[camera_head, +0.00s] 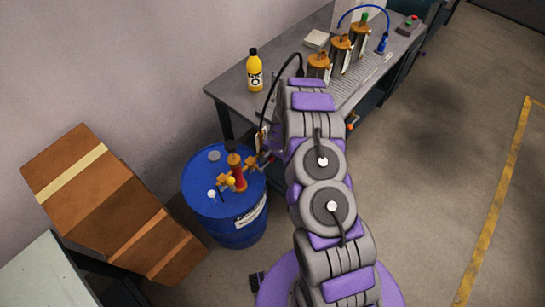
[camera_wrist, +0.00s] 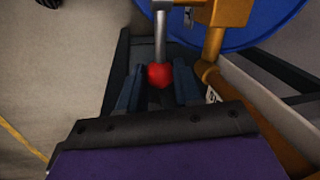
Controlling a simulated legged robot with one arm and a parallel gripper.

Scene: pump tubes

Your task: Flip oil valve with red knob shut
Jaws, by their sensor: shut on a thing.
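The red knob (camera_wrist: 160,76) shows in the wrist view at the end of a grey metal lever (camera_wrist: 160,38). My gripper (camera_wrist: 158,88) has its dark fingers on both sides of the knob and is shut on it. The lever runs up to an orange-brown valve body (camera_wrist: 230,12) at the top. In the head view the orange and red valve assembly (camera_head: 237,174) stands on top of a blue drum (camera_head: 226,220). My gripper (camera_head: 264,160) reaches in from the right beside it.
A grey workbench (camera_head: 240,98) stands behind, with a yellow bottle (camera_head: 255,74) and several orange-topped cylinders (camera_head: 341,50). Cardboard boxes (camera_head: 110,205) stand left of the drum. An orange pipe (camera_wrist: 262,120) runs close right of my gripper. The floor at right is clear.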

